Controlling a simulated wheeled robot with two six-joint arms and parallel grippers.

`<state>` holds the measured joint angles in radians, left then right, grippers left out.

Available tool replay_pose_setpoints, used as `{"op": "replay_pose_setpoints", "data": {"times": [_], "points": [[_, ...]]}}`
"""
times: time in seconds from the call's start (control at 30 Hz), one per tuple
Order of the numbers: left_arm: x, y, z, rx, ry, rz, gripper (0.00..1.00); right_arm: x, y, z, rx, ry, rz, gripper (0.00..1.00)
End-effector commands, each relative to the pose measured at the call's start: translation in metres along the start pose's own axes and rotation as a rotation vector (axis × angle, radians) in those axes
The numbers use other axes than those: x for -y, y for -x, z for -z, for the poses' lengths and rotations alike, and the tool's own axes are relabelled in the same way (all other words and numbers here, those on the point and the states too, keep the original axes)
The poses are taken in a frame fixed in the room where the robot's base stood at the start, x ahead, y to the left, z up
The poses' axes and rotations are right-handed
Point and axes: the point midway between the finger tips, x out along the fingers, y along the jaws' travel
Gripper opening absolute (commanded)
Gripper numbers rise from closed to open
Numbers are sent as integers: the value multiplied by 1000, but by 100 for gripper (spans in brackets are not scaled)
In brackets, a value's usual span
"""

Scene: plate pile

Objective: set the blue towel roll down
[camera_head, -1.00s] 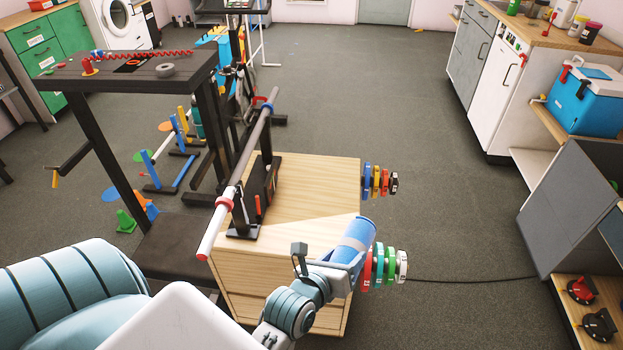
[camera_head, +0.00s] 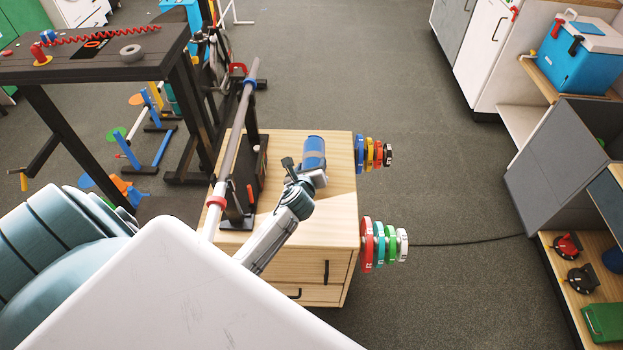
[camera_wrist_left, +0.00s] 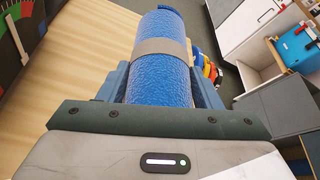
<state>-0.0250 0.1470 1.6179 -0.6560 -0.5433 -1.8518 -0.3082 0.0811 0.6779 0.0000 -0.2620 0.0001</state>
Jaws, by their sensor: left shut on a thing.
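The blue towel roll (camera_head: 313,150) has a grey band around it. It is above or on the light wooden cabinet top (camera_head: 330,205); I cannot tell whether it touches the wood. My left gripper (camera_head: 312,176) is shut on the roll. In the left wrist view the roll (camera_wrist_left: 160,85) lies between the two blue fingers and points away from the camera, with the wooden top (camera_wrist_left: 85,65) beside it. The roll's lower end is hidden by the gripper. My right gripper is not in view.
A barbell (camera_head: 238,120) on a black stand is left of the roll. Coloured weight plates (camera_head: 378,242) stick out from the cabinet's right side, with another set (camera_head: 370,153) farther back. The wooden top in front of the roll is clear.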

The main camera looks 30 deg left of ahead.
Motion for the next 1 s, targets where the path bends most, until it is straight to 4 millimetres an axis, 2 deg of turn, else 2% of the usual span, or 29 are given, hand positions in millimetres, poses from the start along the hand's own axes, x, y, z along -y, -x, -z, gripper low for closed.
{"op": "replay_pose_setpoints", "data": {"times": [0.27,0.4,0.8,0.83,0.93,1.0], "points": [[-13,-12,30,-1,0,0,31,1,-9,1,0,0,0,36],[-19,-17,44,0,0,0,31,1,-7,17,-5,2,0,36],[-20,-18,47,0,1,2,31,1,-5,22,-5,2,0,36],[-20,-18,47,0,1,1,62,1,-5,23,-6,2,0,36],[-20,-18,46,0,1,1,80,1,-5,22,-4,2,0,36],[-20,-18,46,0,1,1,80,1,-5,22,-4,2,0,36]]}}
